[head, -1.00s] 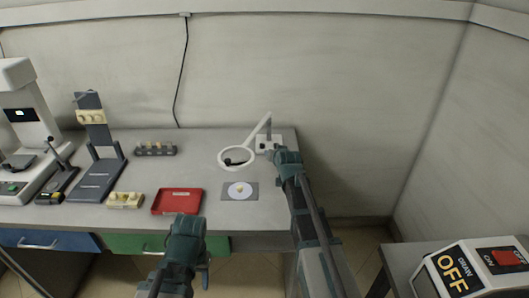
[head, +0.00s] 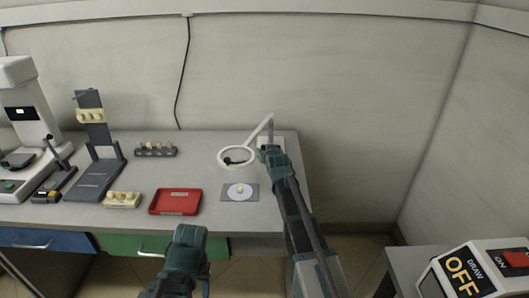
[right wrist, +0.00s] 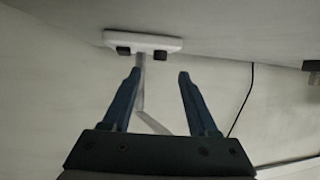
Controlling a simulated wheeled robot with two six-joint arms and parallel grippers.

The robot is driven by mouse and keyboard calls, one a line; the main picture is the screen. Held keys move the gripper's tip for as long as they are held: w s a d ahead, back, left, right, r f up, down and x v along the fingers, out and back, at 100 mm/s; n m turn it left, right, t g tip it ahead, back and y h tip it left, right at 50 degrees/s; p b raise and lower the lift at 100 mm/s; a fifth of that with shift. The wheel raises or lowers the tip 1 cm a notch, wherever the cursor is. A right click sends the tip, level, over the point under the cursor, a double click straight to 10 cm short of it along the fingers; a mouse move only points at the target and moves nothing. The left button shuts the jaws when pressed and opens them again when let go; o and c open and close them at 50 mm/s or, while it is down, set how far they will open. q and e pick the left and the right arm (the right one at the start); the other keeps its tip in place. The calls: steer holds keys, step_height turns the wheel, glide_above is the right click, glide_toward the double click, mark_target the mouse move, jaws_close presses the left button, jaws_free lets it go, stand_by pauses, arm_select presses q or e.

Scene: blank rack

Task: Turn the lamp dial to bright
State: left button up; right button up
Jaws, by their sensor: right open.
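The lamp has a white ring head (head: 237,157), a thin arm and a pale base (head: 278,141) at the back right of the bench. In the right wrist view its white base (right wrist: 145,40) shows two dark knobs (right wrist: 123,51), (right wrist: 160,54); I cannot read any marks on them. My right gripper (head: 266,151) is at the front of the base and hides part of it. In the right wrist view its blue fingers (right wrist: 158,76) are apart and empty, with the knobs beyond the tips. My left gripper (head: 187,238) is low at the bench's front edge; its fingers are unclear.
A grey plate with a white disc (head: 240,191) lies in front of the lamp, with a red tray (head: 175,202) to its left. Several racks and a microscope-like device (head: 25,110) stand further left. A switch box marked OFF (head: 475,272) is at lower right.

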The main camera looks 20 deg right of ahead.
mark_target(264, 146)
steer(key=b+x, duration=0.2)
steer(key=x, duration=0.4)
steer(key=shift+w+f, duration=0.1)
steer(key=shift+w, duration=0.1)
jaws_close()
